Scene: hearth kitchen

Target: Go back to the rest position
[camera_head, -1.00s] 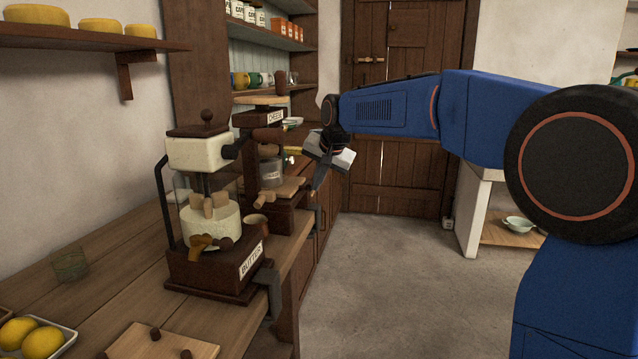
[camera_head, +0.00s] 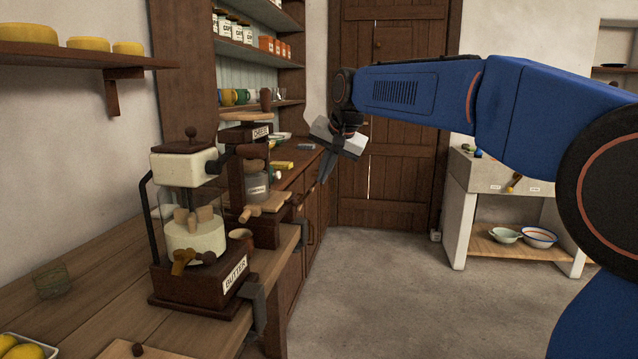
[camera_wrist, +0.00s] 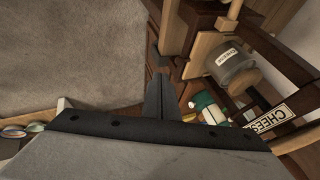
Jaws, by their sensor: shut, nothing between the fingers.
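My gripper (camera_head: 326,168) hangs in the air at the end of my blue arm, to the right of the counter and in front of the wooden door. Its dark fingers point down and are together, with nothing between them. In the wrist view the closed fingers (camera_wrist: 158,95) show at the middle, with the floor to their left and the cheese machine to their right.
The butter machine (camera_head: 198,283) and the cheese machine (camera_head: 262,190) stand on the wooden counter (camera_head: 80,306) at the left. A white unit (camera_head: 460,205) with bowls on its lower shelf stands at the right. The floor (camera_head: 390,290) between is clear.

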